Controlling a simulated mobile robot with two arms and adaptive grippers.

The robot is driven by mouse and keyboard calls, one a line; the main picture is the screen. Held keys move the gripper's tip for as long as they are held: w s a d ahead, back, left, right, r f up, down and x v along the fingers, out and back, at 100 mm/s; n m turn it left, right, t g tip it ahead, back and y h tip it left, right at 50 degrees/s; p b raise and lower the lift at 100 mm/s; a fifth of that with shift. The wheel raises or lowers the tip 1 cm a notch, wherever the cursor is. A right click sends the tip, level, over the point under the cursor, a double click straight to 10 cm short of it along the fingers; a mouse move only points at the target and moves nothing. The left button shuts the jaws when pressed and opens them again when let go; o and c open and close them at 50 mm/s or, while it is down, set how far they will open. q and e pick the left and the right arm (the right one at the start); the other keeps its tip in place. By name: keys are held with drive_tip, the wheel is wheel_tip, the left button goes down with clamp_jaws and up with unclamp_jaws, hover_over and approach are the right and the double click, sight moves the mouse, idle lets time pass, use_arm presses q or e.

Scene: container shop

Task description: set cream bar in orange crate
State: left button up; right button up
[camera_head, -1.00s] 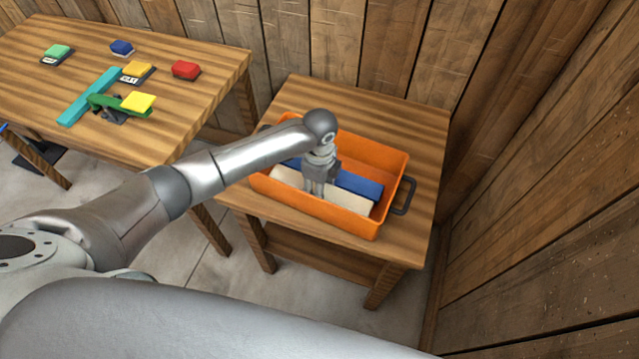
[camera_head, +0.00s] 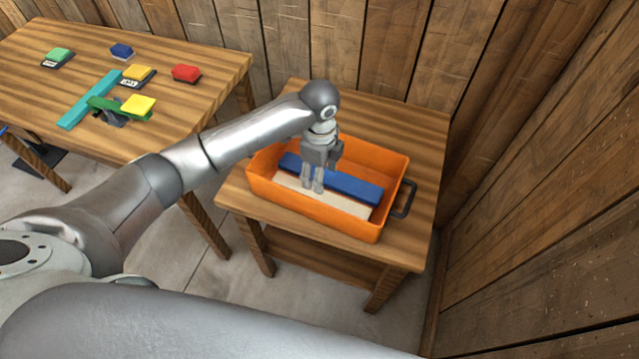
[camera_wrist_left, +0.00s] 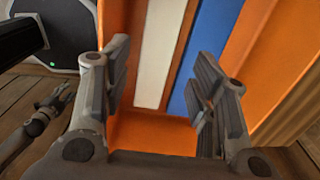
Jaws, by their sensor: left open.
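The cream bar (camera_head: 345,204) lies flat inside the orange crate (camera_head: 370,232), along its near side. A blue bar (camera_head: 350,186) lies beside it, on the far side. My left gripper (camera_head: 313,189) is above the crate, over the cream bar, pointing down, and hides part of both bars. In the left wrist view the gripper (camera_wrist_left: 158,95) is open with nothing between its fingers. That view shows the cream bar (camera_wrist_left: 158,50) and the blue bar (camera_wrist_left: 208,45) lying lengthwise beyond the fingers, with the crate floor (camera_wrist_left: 150,135) nearer.
The crate stands on a small wooden table (camera_head: 420,130) and has a dark handle (camera_head: 404,199). Wooden walls close in behind and at right. A larger table (camera_head: 190,105) at left holds a teal bar (camera_head: 90,98) and several coloured blocks, including a red one (camera_head: 186,73).

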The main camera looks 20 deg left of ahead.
use_arm(q)
wheel_tip(320, 180, up, 5)
drive_tip(key=shift+r, duration=0.2)
idle(0.5)
